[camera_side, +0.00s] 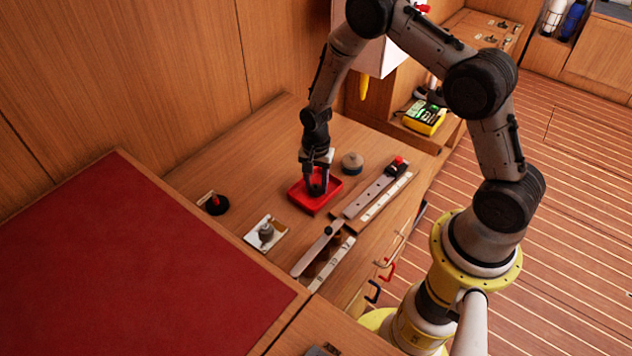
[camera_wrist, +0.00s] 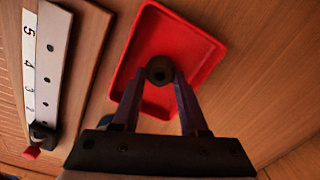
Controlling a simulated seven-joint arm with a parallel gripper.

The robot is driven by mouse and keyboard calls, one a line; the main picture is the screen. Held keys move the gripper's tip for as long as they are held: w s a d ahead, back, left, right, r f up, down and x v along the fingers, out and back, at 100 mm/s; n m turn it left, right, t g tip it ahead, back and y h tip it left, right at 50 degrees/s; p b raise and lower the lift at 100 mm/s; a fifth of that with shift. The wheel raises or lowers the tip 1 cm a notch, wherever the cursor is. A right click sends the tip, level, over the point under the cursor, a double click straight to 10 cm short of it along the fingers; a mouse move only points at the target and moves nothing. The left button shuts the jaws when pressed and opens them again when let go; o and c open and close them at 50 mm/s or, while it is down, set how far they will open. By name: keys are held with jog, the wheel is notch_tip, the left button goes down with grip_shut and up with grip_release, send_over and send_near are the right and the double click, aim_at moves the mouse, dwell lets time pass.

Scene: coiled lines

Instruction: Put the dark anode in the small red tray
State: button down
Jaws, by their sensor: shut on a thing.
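The small red tray (camera_side: 331,193) lies on the wooden worktop, and its red floor and rim fill the upper middle of the wrist view (camera_wrist: 205,47). My gripper (camera_side: 317,189) points down over the tray. Its fingers are shut on the dark anode (camera_wrist: 159,69), a dark round piece with a paler spot at its centre. In the wrist view the anode lies within the tray's outline. In the side view it cannot be told apart from the dark fingers. I cannot tell whether it touches the tray floor.
A grey-blue round thing (camera_side: 352,162) stands just behind the tray. Numbered strips on boards (camera_side: 385,197) lie to its right and in front. A grey piece on a white plate (camera_side: 265,233) and a black disc with a red part (camera_side: 214,204) lie to the left.

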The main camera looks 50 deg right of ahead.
jog(key=shift+f, duration=0.1)
jog(key=shift+c, duration=2.2)
grip_release()
notch_tip(320, 180, up, 21)
jog(key=s+a+n+t, duration=0.1)
jog(key=s+n, duration=0.2)
jog(key=s+a+r+n+t, duration=0.2)
jog(key=s+r+n, duration=0.2)
jog(key=s+r, duration=0.45)
jog(key=s+r+n+t, duration=0.1)
jog(key=s+r+n, duration=0.2)
jog(key=s, duration=0.3)
jog(key=s+a+r+n+t, duration=0.1)
jog(key=s+r+n, duration=0.1)
jog(key=s+n, duration=0.2)
jog(key=s, duration=0.3)
jog(key=shift+a+r+t, duration=0.2)
jog(key=shift+r+t, duration=0.1)
jog(key=shift+r, duration=0.1)
